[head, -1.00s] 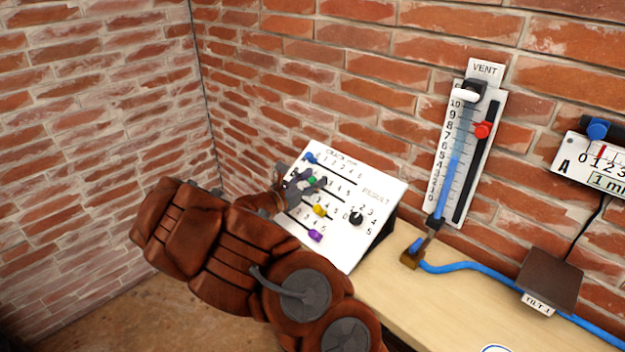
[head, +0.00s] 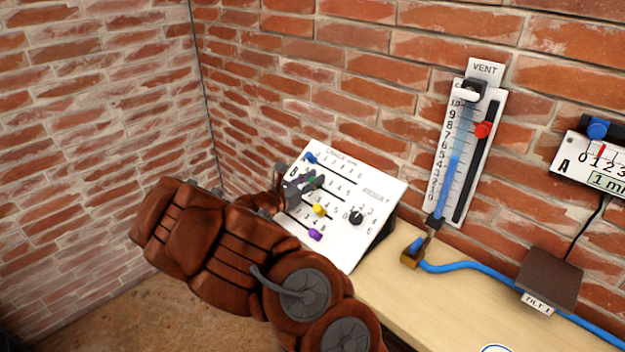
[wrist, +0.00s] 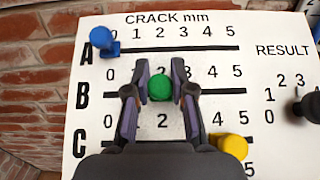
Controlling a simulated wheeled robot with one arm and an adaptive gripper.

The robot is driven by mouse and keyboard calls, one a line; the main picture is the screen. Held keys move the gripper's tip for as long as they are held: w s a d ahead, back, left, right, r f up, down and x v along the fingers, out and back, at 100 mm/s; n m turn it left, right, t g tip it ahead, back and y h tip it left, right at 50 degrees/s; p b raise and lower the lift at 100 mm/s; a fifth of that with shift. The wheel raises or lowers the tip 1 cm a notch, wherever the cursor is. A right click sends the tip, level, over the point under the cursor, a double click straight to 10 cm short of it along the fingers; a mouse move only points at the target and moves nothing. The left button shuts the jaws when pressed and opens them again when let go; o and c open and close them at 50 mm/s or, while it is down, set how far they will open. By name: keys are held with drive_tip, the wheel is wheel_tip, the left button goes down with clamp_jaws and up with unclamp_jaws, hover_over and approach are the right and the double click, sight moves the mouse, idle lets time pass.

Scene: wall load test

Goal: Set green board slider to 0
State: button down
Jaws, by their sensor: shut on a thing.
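The white sloped board (head: 375,190), headed CRACK mm, has lettered slider rows with scales from 0 to 5. The green slider knob (wrist: 160,88) is in row B, near the 2; the fingers partly cover the scale, so its exact value is unclear. My gripper (wrist: 160,84) is shut on the green knob, with one dark finger on its left and one on its right. In the head view my gripper (head: 312,184) reaches the board from the left and hides most of the green knob. The row B 0 mark lies left of the left finger.
A blue knob (wrist: 103,40) sits near 0 in row A, above. A yellow knob (wrist: 232,146) is in row C, below right, close to the right finger. A purple knob (head: 316,235) is lower. A black RESULT dial (head: 356,217) is on the right.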

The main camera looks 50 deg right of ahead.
drive_tip(key=shift+w+p, duration=0.8)
drive_tip(key=shift+w, duration=2.55)
drive_tip(key=c, duration=1)
unclamp_jaws()
drive_tip(key=shift+w, duration=0.1)
drive_tip(key=a, duration=1.2)
drive_tip(key=shift+w, duration=0.1)
